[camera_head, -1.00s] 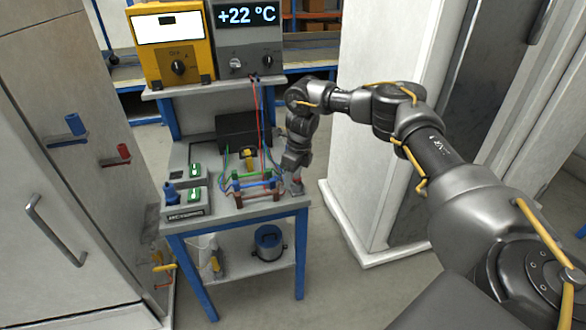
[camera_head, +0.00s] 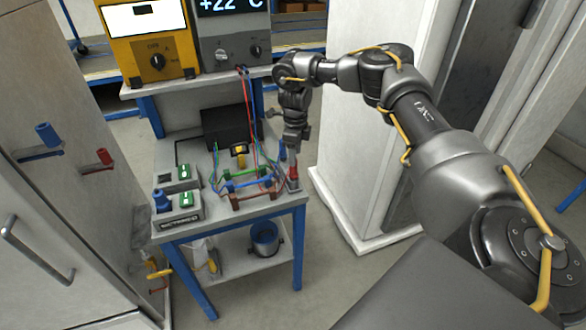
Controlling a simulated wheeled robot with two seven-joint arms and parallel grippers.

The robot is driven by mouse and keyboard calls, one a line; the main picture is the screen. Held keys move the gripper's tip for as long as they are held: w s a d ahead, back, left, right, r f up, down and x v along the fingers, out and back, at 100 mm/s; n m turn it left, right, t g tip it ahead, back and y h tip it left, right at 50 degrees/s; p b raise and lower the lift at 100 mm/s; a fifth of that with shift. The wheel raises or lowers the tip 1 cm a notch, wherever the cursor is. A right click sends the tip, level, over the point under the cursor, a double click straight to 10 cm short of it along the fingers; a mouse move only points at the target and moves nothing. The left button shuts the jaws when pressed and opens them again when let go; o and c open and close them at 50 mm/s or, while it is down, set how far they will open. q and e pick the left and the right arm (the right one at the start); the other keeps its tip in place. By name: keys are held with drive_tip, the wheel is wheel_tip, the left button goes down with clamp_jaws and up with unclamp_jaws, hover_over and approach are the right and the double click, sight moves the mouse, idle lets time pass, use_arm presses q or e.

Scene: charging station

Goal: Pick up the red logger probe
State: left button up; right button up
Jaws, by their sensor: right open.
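A small upright red piece (camera_head: 294,172), which looks like the red logger probe, stands in a grey holder at the right edge of the workbench (camera_head: 222,212). My right gripper (camera_head: 294,152) points down just above it, open. The fingertips are small and partly merge with the red piece, so I cannot tell whether they touch it. A blue probe-like piece (camera_head: 283,150) stands just behind and left of the gripper. My left gripper is out of view.
A rack with red, green and blue bars (camera_head: 250,184) and loose wires lies left of the gripper. A black box (camera_head: 228,127) stands behind. A yellow meter (camera_head: 150,42) and a grey temperature display unit (camera_head: 231,38) sit on the upper shelf. A white cabinet (camera_head: 375,150) stands at right.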

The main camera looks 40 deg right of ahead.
sight(294, 174)
drive_tip(key=shift+f, duration=0.5)
drive_tip(key=shift+d+f, duration=0.1)
drive_tip(key=shift+d, duration=0.05)
drive_tip(key=shift+s+f, duration=0.15)
drive_tip(key=f, duration=0.1)
drive_tip(key=f+p, duration=0.2)
drive_tip(key=shift+w+a+f, duration=0.3)
drive_tip(key=shift+a+f, duration=0.05)
drive_tip(key=shift+a, duration=0.05)
drive_tip(key=shift+f, duration=0.55)
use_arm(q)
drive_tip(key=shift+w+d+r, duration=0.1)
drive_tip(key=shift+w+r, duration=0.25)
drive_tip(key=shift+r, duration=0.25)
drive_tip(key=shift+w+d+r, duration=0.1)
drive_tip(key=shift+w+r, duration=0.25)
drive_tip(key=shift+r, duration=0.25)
use_arm(e)
drive_tip(key=shift+c, duration=0.9)
clamp_jaws()
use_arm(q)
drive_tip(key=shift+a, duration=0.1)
